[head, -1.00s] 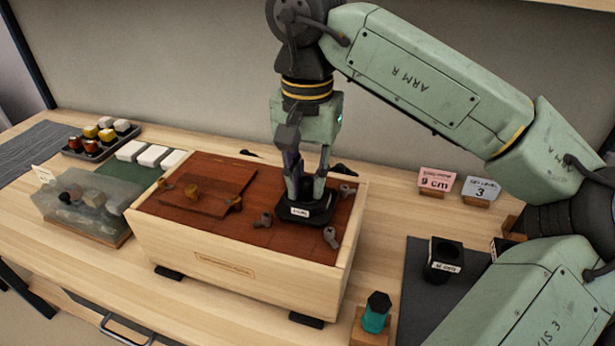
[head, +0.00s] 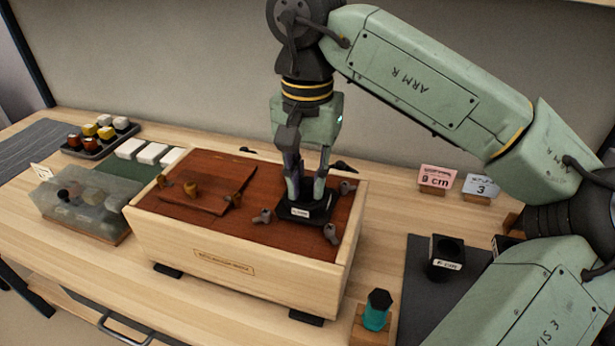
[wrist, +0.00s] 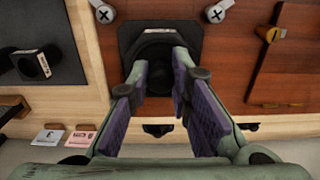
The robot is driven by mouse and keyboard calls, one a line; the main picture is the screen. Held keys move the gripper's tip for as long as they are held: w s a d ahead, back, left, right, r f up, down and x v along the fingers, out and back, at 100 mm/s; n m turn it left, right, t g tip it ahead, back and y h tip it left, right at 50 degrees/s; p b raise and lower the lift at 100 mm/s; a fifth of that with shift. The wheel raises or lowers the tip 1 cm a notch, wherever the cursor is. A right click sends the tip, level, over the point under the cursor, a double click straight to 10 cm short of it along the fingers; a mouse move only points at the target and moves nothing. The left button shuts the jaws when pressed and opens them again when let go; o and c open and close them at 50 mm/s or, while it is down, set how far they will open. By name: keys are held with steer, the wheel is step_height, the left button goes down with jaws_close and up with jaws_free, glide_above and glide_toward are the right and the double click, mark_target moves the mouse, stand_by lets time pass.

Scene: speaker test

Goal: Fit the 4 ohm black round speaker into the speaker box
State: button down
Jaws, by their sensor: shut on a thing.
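The speaker box (head: 230,262) is a pale wooden box with a reddish-brown top. My gripper (head: 305,194) points down over the right part of that top. It is shut on the black speaker (head: 318,211), gripping its raised middle part. The speaker has a wide flat black frame with cut corners and a small white label I cannot read. It sits at or just above the box top; any opening under it is hidden. Grey clamps (head: 262,216) stand around it. The wrist view shows the speaker (wrist: 160,32) beyond my purple-padded fingers (wrist: 160,78).
A brown plate with brass knobs (head: 200,198) lies on the box's left part. A clear case (head: 85,205) and a tray of blocks (head: 100,137) stand left.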

steer(key=shift+f, duration=0.35)
steer(key=c, duration=1.4)
jaws_free()
